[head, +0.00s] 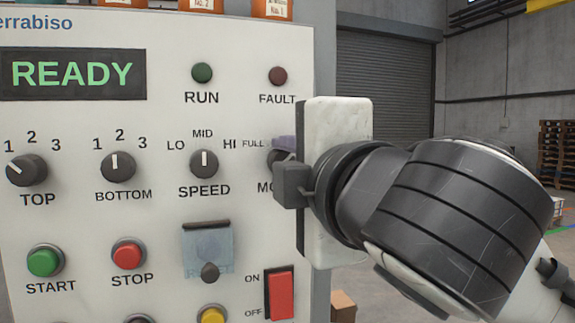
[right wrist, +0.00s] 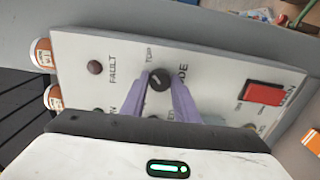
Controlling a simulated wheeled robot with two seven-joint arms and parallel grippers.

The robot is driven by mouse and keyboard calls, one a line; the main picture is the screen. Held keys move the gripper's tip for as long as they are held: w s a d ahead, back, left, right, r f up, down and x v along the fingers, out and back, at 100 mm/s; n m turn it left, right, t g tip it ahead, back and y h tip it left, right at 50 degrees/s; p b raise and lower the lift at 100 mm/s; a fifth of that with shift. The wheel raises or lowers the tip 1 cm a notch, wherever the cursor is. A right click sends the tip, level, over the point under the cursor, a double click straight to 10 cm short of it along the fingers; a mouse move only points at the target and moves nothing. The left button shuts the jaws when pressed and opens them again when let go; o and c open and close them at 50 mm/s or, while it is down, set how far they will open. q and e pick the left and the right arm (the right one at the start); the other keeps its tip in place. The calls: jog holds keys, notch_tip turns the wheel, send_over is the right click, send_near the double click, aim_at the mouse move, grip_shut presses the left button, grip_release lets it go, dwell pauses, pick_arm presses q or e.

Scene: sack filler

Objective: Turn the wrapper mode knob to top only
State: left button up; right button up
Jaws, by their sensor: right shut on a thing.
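The wrapper mode knob (right wrist: 158,79) is a round dark knob on the white control panel. In the right wrist view it sits between the two purple fingers of my right gripper (right wrist: 161,85), which is shut on it. A label "TOP" shows beside it, and part of "MODE" lies to its right. A pale mark shows on the knob, but its exact direction is hard to read. In the head view my right gripper (head: 283,150) covers most of the knob and its labels; "FULL" shows to its left. My left gripper is out of view.
The panel (head: 150,220) also carries the SPEED knob (head: 204,164), BOTTOM knob (head: 118,167), TOP knob (head: 27,170) and a red ON/OFF switch (head: 281,295) below. The display (head: 72,74) reads READY. Orange jars (head: 272,9) stand along the top. Open floor lies right of the panel.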

dwell(0.3)
jog(key=o, duration=1.1)
jog(key=shift+c, duration=0.2)
jog(key=shift+s, duration=0.15)
jog(key=v, duration=1)
